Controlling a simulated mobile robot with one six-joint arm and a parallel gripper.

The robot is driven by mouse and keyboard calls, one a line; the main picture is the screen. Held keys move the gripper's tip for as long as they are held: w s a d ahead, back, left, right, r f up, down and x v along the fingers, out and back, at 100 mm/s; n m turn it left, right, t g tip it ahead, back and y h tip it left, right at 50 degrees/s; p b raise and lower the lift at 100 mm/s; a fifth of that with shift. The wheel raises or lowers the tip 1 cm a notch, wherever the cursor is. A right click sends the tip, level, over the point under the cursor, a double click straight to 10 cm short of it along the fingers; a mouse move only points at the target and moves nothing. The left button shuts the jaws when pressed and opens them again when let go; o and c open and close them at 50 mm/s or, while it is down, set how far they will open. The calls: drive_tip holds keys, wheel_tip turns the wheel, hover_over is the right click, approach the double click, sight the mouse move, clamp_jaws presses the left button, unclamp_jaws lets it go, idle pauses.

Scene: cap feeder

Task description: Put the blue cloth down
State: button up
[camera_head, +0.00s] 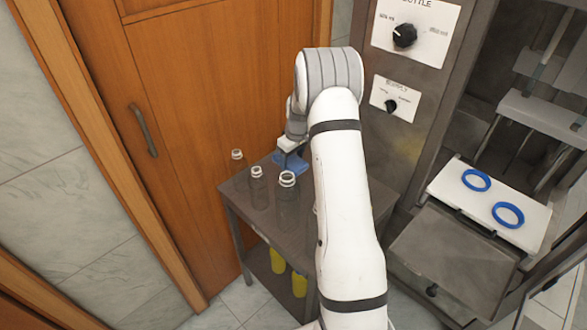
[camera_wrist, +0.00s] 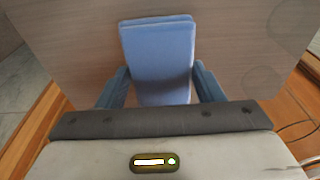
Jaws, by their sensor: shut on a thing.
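The blue cloth (camera_wrist: 158,50) is a folded light-blue pad between the two blue fingers of my gripper (camera_wrist: 162,82) in the wrist view. The gripper is shut on it. The cloth also shows in the head view as a small blue patch (camera_head: 291,161) at the back of a dark metal side table (camera_head: 238,200). There my gripper (camera_head: 290,150) points down at the cloth and partly hides it. The cloth is at or just above the tabletop; I cannot tell whether it touches.
Three clear bottles (camera_head: 287,195) stand on the table, left of and in front of the cloth. Yellow containers (camera_head: 299,284) sit on the lower shelf. A wooden door (camera_head: 200,90) is behind. A machine with knobs (camera_head: 404,36) and blue rings (camera_head: 508,214) is at right.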

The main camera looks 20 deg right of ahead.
sight(293, 161)
drive_tip(key=shift+f, duration=1.95)
drive_tip(key=shift+f, duration=0.2)
drive_tip(key=o, duration=0.9)
drive_tip(key=shift+r, duration=0.1)
drive_tip(key=shift+o, duration=0.2)
